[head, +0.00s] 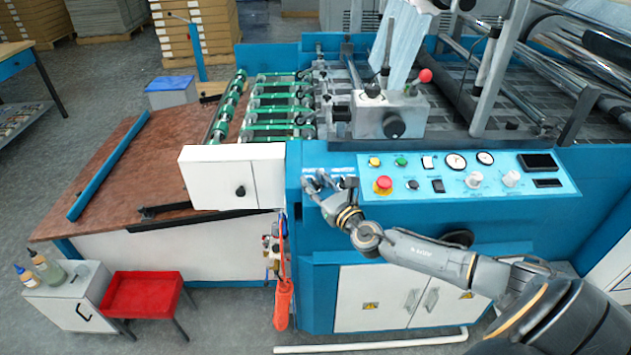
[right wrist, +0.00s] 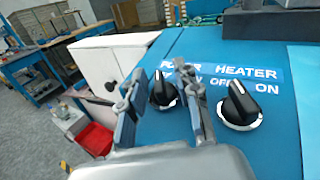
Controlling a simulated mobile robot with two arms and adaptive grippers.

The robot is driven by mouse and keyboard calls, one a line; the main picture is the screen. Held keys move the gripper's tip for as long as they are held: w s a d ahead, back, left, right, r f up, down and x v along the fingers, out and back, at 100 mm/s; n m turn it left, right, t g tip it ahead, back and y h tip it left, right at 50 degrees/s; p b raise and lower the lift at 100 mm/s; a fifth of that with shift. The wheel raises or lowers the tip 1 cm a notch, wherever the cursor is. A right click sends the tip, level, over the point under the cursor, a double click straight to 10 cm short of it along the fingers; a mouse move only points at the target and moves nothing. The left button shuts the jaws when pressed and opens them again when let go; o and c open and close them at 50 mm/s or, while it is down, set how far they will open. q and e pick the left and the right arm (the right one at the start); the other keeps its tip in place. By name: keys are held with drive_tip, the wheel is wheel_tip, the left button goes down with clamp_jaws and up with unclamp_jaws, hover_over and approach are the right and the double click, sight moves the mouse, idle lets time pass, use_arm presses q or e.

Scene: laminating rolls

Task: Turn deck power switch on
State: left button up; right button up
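The deck has two black rotary knobs on a blue panel in the right wrist view. The left knob, the power switch (right wrist: 163,92), sits under a label partly covered by my finger, of which part of "POWER" shows. The heater knob (right wrist: 239,106) is to its right, with its white pointer toward the upper left. My right gripper (right wrist: 162,82) is open, with one finger on each side of the power knob. I cannot tell whether they touch it. In the head view my right gripper (head: 322,187) is at the panel's left end and hides the knobs. My left gripper is out of view.
A control panel (head: 455,178) with a red emergency button (head: 383,184) and several dials lies to the right of my gripper. A white box (head: 233,177) stands to the left.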

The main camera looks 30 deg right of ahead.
clamp_jaws()
